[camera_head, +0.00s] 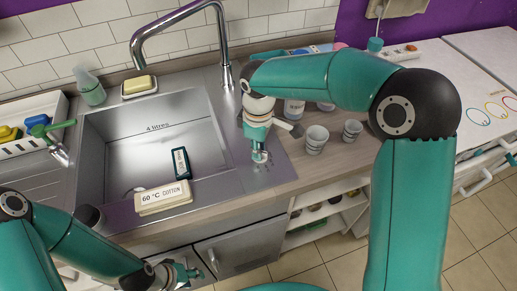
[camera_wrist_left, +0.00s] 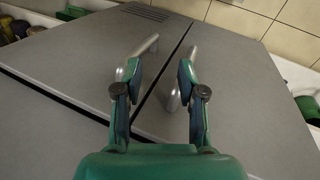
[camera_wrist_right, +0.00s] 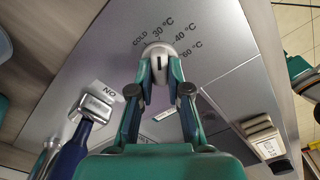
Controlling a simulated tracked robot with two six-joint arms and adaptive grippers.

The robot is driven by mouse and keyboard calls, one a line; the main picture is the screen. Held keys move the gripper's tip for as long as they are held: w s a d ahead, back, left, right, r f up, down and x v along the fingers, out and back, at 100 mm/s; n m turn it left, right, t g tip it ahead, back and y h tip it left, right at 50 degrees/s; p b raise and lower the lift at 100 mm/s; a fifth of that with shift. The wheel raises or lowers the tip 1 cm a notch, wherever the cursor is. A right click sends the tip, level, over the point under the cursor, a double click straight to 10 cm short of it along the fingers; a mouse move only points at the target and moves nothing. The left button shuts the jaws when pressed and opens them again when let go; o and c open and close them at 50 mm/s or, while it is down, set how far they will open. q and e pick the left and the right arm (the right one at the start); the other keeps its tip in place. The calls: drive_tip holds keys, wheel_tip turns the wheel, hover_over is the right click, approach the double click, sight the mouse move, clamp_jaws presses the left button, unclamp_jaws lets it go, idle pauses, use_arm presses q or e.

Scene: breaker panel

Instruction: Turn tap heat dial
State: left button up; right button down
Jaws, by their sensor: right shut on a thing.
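The tap heat dial (camera_wrist_right: 160,55) is a round silver knob with a dark pointer mark. In the right wrist view it sits on the metal panel under the labels COLD, 30, 40 and 60 °C, its mark near the 30 °C side. My right gripper (camera_wrist_right: 160,75) is shut on the dial, one finger on each side. In the head view the right gripper (camera_head: 260,154) is on the counter right of the sink, hiding most of the dial. My left gripper (camera_wrist_left: 157,75) is open and empty before the grey cabinet doors, and it shows low in the head view (camera_head: 190,273).
The sink basin (camera_head: 155,140) lies left of the dial, with a curved tap (camera_head: 180,22) behind. A "60 °C COTTON" block (camera_head: 163,197) and a dark-framed block (camera_head: 181,163) sit at the sink's front. Cups (camera_head: 316,140) stand right of my right gripper. Cabinet handles (camera_wrist_left: 172,97) are near my left gripper.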

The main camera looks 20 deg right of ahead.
drive_tip(key=shift+w+r, duration=0.15)
drive_tip(key=c, duration=1.1)
unclamp_jaws()
wheel_tip(320, 180, up, 12)
drive_tip(key=shift+f, duration=0.1)
